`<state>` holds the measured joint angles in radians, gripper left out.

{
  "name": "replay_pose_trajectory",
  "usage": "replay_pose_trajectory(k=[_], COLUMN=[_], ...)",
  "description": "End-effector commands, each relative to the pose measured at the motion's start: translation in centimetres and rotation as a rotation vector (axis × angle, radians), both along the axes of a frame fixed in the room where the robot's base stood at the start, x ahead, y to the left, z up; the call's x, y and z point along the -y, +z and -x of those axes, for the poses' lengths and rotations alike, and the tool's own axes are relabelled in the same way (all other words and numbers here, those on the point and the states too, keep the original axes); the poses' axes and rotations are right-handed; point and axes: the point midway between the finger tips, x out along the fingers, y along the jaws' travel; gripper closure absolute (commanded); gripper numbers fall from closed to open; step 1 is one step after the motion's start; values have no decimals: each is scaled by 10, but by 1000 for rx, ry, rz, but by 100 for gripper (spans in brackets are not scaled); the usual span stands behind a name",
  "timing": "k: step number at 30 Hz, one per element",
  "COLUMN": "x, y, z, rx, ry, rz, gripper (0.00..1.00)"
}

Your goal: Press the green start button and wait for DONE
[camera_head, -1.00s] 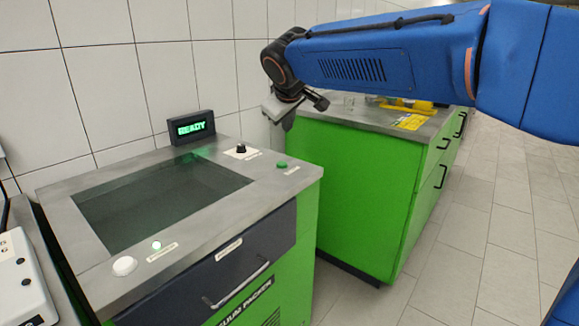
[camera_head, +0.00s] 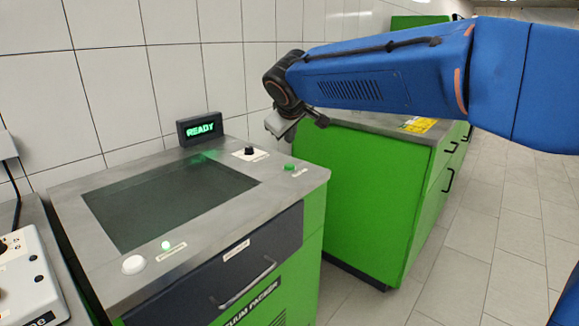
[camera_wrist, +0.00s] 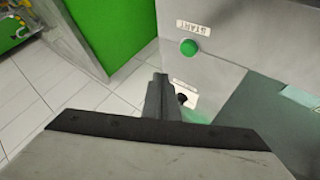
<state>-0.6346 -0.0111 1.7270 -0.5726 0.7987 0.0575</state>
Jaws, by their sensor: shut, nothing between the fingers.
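The green start button (camera_head: 290,167) sits on the right side of the vacuum packer's grey top. In the wrist view the green button (camera_wrist: 188,47) lies beside a label reading START. The display (camera_head: 200,129) at the back of the packer reads READY in green. My gripper (camera_head: 287,138) hangs above and behind the button, apart from it. In the wrist view my gripper (camera_wrist: 160,80) is shut and empty, pointing toward the packer's top near the black knob, with the button up and to the right of its tips.
A green cabinet (camera_head: 365,195) stands to the right. A white device (camera_head: 30,275) is at the left edge.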

Motion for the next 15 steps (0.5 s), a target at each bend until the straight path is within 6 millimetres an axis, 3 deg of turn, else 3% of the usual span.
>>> replay_pose_trajectory(k=[7, 15], x=[0, 0], y=[-30, -50], z=[0, 0], rx=[-1, 0], ry=[0, 0], rz=[0, 0], gripper=[100, 100])
